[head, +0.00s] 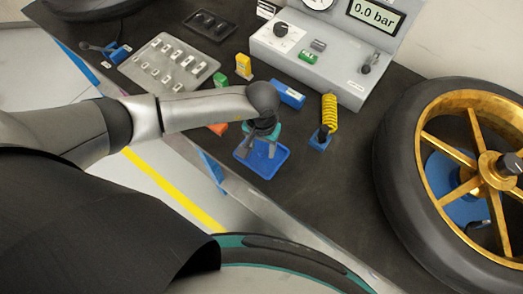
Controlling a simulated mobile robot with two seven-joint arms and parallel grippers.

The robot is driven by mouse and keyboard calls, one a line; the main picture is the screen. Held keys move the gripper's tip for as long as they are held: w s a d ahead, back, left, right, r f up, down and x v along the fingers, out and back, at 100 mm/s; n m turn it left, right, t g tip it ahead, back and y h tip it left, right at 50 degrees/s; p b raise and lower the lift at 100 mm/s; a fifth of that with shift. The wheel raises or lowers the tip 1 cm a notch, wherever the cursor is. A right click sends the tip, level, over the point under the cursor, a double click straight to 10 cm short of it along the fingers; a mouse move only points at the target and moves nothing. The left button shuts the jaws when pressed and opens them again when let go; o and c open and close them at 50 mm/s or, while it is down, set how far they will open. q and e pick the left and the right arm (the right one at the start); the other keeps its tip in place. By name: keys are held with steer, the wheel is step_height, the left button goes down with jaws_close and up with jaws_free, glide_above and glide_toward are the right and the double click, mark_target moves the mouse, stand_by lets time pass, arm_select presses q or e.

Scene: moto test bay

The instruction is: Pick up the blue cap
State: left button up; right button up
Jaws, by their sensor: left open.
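My left gripper (258,151) points down over a small blue tray (266,171) near the front edge of the dark bench. Its two grey fingers are apart, and I see nothing held between them. I cannot make out a separate blue cap; the wrist and fingers cover part of the tray, so a cap there would be hidden. Whether the fingers touch the tray is unclear. My right gripper is out of view.
A blue block (288,93) and a yellow coil on a blue base (320,139) stand close behind and right. A grey pressure panel (300,62) is at the back. A large wheel (400,150) fills the right. A grey parts tray (168,66) lies left.

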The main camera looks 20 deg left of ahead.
arm_select(q)
steer(key=shift+f, duration=0.45)
jaws_close()
stand_by(0.3)
